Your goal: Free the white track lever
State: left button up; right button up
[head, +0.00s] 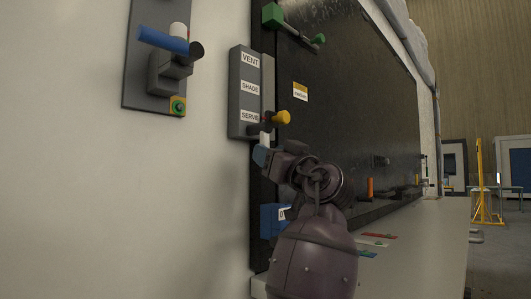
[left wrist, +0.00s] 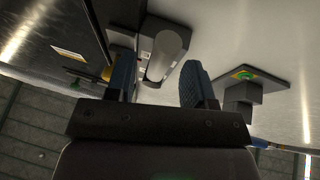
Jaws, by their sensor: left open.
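The track panel (head: 243,92) is a grey plate labelled VENT, SHADE and SERVE, on the wall beside a dark board. The white lever (head: 265,139) shows as a short pale piece at the SERVE end, partly hidden by my gripper. A yellow knob (head: 282,117) sticks out beside the SERVE label. My left gripper (head: 262,156) is just below the lever. In the left wrist view the gripper (left wrist: 160,82) is open, and a pale cylinder (left wrist: 163,58), apparently the lever's handle, lies in line with the gap between its fingers. I cannot tell whether they touch it.
A grey plate (head: 143,88) with a blue handle (head: 163,40) is at the upper left. A green latch (head: 272,15) is at the board's top. A blue block (head: 272,220) sits below my gripper. Coloured cards (head: 375,243) lie on the ledge (head: 430,232). Bare wall lies left.

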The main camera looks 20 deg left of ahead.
pick_arm(q)
jog(key=v, duration=0.8)
dwell(0.4)
